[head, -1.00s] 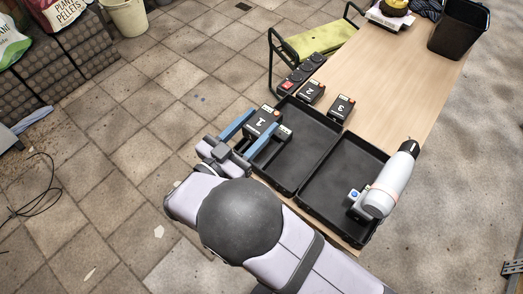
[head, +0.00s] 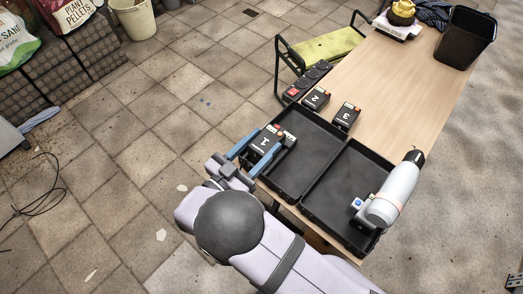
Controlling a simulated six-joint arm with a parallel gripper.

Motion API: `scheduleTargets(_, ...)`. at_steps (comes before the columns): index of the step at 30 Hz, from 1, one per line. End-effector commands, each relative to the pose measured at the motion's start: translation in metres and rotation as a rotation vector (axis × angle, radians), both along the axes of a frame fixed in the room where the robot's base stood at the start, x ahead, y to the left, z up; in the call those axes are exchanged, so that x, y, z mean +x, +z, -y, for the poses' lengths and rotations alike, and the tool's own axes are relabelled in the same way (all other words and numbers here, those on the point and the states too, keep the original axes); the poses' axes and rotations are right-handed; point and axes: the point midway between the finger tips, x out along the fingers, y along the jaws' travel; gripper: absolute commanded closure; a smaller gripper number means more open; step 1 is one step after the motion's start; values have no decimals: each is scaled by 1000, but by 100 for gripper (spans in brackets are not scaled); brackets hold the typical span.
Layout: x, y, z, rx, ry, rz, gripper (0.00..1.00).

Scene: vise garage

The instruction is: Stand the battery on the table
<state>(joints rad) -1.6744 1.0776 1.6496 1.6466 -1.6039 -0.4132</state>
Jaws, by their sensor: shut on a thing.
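In the head view, a black battery marked 1 (head: 265,141) is between the two blue fingers of my gripper (head: 272,140), which is shut on it. The battery is over or beside the left edge of the left black tray. I cannot tell how high it is above the tray or whether it touches it. Two similar batteries are at the tray's far side: battery 2 (head: 316,98) and battery 3 (head: 346,115). The wooden table (head: 400,95) extends to the upper right.
The left tray (head: 311,125) looks mostly empty. A black bin (head: 465,38) stands at the far end. The table's middle is clear.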

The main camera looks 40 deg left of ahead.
Motion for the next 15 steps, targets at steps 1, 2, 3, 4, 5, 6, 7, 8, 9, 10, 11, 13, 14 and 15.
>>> scheduleTargets(1, 0, 1, 0, 2, 0, 3, 90)
scheduleTargets(2, 0, 0, 0, 2, 0, 3, 90)
scheduleTargets(3, 0, -2, 0, 1, 0, 3, 90)
scheduleTargets(4, 0, -5, 0, 1, 0, 3, 90)
scheduleTargets(5, 0, -8, 0, 0, 0, 3, 90)
scheduleTargets(6, 0, -12, 0, 0, 0, 3, 90)
scheduleTargets(7, 0, -16, 0, -1, 0, 3, 90)
scheduleTargets(8, 0, -20, 0, -2, 0, 3, 90)
scheduleTargets(9, 0, -25, 0, -1, 0, 3, 90)
scheduleTargets(10, 0, -27, 0, -1, 0, 3, 90)
scheduleTargets(11, 0, -29, 0, -1, 0, 3, 90)
scheduleTargets(13, 0, -33, 0, 1, 0, 3, 90)
scheduleTargets(14, 0, -35, 0, 2, 0, 3, 90)
scheduleTargets(15, 0, -36, 0, 2, 0, 3, 90)
